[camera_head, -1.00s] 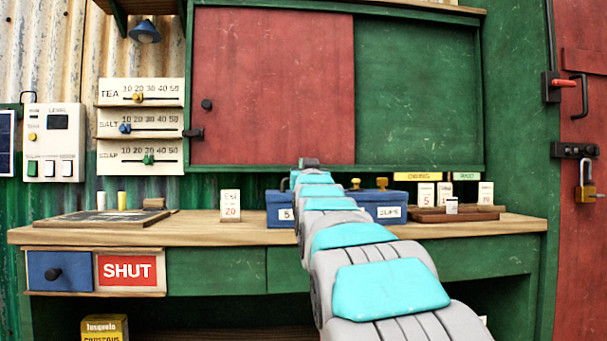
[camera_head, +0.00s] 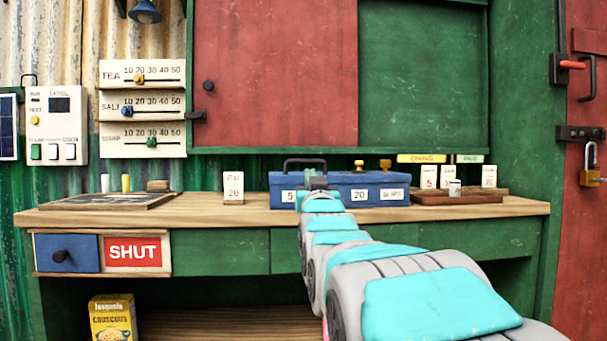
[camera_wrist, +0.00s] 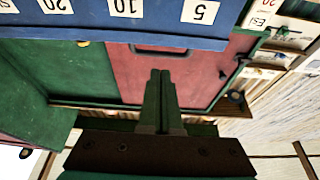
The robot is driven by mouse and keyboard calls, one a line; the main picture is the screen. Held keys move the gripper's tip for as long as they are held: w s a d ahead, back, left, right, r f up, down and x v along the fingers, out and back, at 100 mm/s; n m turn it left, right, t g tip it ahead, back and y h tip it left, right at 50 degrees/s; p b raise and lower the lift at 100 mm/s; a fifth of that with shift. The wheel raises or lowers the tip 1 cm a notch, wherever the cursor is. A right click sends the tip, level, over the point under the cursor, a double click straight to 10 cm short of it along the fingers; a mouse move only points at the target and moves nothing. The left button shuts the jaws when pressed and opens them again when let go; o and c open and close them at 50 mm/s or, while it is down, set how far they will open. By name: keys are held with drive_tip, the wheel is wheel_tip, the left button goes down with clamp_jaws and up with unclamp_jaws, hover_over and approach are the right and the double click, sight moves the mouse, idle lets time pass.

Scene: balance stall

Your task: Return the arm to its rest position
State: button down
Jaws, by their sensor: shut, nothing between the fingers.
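My arm reaches forward from the lower right in the head view, and its far end (camera_head: 318,184) is in front of the blue box (camera_head: 380,190) on the counter. The fingers themselves are hidden in that view. In the wrist view my gripper (camera_wrist: 160,74) shows with its two dark fingers together and nothing between them. The wrist picture looks upside down, with the blue box (camera_wrist: 130,32) and its number labels across the top. The fingers appear apart from the box, though the gap is hard to judge.
The wooden counter (camera_head: 240,216) holds a slate (camera_head: 100,202) at left, a white card (camera_head: 233,188) and a wooden tray (camera_head: 455,199) at right. Red and green shutters (camera_head: 275,80) stand behind. A yellow couscous box (camera_head: 113,318) sits below. A padlocked red door (camera_head: 585,240) is at far right.

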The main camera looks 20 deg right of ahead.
drive_tip(key=s+a+f+n+g+y+p, duration=0.1)
drive_tip(key=s+a+f+g+y+p, duration=0.2)
drive_tip(key=f, duration=0.5)
drive_tip(key=s+a+f+g+p, duration=0.1)
drive_tip(key=s+a+f+g, duration=0.25)
drive_tip(key=f, duration=0.45)
drive_tip(key=s+a+f+n+g+y+p, duration=0.1)
drive_tip(key=s+a+f+g+y+p, duration=0.1)
drive_tip(key=s+f+g, duration=0.45)
drive_tip(key=s+a+f+g+p, duration=0.1)
drive_tip(key=s+a+f+g, duration=0.1)
drive_tip(key=s, duration=0.8)
drive_tip(key=s+a+f+n+g+p, duration=0.1)
drive_tip(key=s+a+f+g+p, duration=0.1)
drive_tip(key=s+f+g, duration=0.2)
drive_tip(key=s+a+f+g+y+p, duration=0.1)
drive_tip(key=s+f+g, duration=0.3)
drive_tip(key=s, duration=1.3)
wheel_tip(320, 180, down, 3)
drive_tip(key=shift+s+a+f+p, duration=0.2)
drive_tip(key=shift+a+p, duration=0.35)
drive_tip(key=shift+a, duration=0.25)
drive_tip(key=shift+w, duration=0.1)
